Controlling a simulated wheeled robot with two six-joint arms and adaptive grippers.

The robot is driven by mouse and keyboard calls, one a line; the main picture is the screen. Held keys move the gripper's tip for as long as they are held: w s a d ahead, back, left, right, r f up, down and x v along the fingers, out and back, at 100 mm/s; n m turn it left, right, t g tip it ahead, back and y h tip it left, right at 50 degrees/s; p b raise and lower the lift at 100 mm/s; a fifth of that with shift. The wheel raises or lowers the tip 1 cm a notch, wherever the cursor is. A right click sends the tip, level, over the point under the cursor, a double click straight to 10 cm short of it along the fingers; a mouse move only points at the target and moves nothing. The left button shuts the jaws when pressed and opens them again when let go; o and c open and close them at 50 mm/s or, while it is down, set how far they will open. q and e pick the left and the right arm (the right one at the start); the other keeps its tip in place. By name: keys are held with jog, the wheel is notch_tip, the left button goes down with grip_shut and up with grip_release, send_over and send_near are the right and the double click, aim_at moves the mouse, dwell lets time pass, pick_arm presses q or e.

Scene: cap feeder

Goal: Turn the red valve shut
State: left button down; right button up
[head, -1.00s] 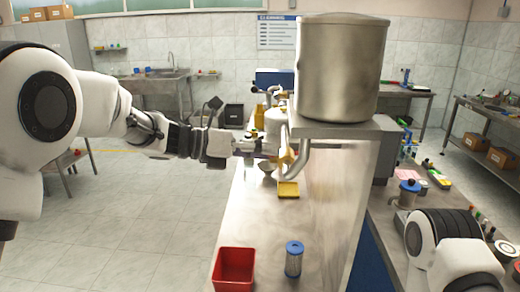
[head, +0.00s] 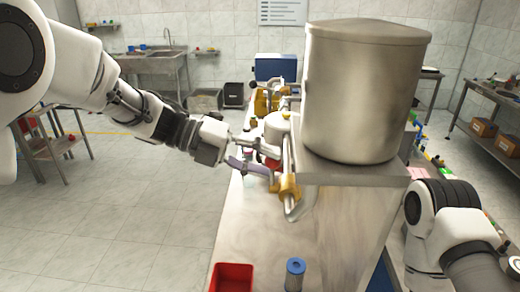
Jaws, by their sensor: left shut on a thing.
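A steel tank (head: 362,95) stands on a metal stand, with a bent outlet pipe (head: 293,210) and a brass-coloured valve body (head: 289,187) below its left side. A small red part (head: 271,163) shows beside this pipework, partly hidden by metal parts and my gripper. My left gripper (head: 262,152) reaches in from the left to the valve and is shut at its handle. The exact contact is too small to see. A grey-purple curved bar (head: 250,168) runs from the gripper to the brass body. My right arm is at the lower right, with its gripper out of the picture.
A red bin (head: 232,277) and a blue-capped clear container (head: 294,273) stand on the steel bench (head: 250,225) in front. Yellow and white equipment stands behind the gripper. The floor at the left is open. A sink and a side table stand farther back.

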pick_arm(q)
jog(key=shift+f+n, duration=0.3)
jog(key=shift+f, duration=0.5)
jog(key=shift+g, duration=0.3)
jog(key=c, duration=0.7)
grip_release()
jog(key=o, duration=0.4)
jog(key=shift+w+d+f, duration=0.1)
jog(key=shift+w+d, duration=0.05)
jog(key=shift+w, duration=0.15)
jog(key=shift+o, duration=0.2)
jog(key=w+v, duration=0.1)
jog(key=v, duration=1)
jog(key=shift+a+r+p, duration=0.25)
jog(key=shift+r+p, duration=0.05)
jog(key=shift+r, duration=0.05)
